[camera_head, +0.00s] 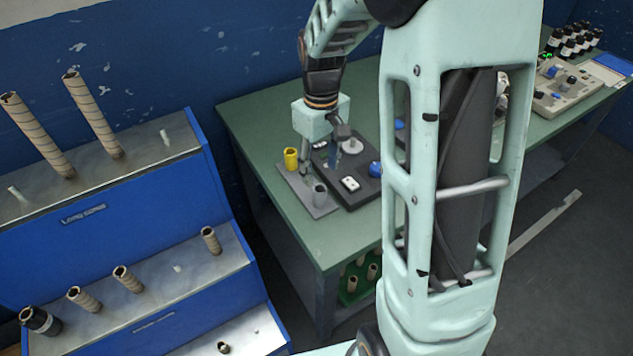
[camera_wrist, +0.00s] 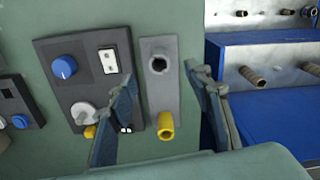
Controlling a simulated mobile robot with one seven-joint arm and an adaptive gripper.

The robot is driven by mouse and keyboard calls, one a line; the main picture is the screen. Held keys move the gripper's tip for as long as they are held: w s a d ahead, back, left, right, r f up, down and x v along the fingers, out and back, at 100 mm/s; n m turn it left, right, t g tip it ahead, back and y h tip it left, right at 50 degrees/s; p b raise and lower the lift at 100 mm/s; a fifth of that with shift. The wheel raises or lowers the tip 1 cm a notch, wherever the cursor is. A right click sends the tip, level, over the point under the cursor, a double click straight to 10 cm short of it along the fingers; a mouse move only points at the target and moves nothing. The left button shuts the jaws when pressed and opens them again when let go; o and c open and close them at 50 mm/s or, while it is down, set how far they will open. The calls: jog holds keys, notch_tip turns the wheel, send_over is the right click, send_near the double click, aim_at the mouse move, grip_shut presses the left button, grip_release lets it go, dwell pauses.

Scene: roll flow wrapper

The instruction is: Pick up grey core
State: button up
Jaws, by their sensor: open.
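The grey core (camera_head: 320,196) stands upright at the near end of a small grey plate (camera_head: 294,182) on the green bench. In the wrist view the grey core (camera_wrist: 159,66) shows its dark open top, lying between the lines of the two fingertips. A yellow core (camera_head: 291,158) stands at the plate's other end; it also shows in the wrist view (camera_wrist: 165,124). My gripper (camera_head: 319,166) is open and empty, fingers pointing down over the plate near the grey core. Its fingers (camera_wrist: 160,74) spread to either side of the plate in the wrist view. No contact with the core is visible.
A dark control panel (camera_head: 352,169) with a blue knob and white switch sits right beside the plate. A blue stepped rack (camera_head: 110,237) with several brown cores stands left of the bench (camera_head: 306,238). The bench front is clear.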

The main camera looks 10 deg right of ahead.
aim_at(320, 191)
notch_tip(320, 191, down, 4)
jog(key=shift+s, duration=0.15)
jog(key=shift+w+f, duration=0.15)
jog(key=shift+f, duration=1.3)
jog(key=shift+w+f, duration=0.15)
jog(key=shift+f, duration=1.25)
jog(key=c, duration=0.9)
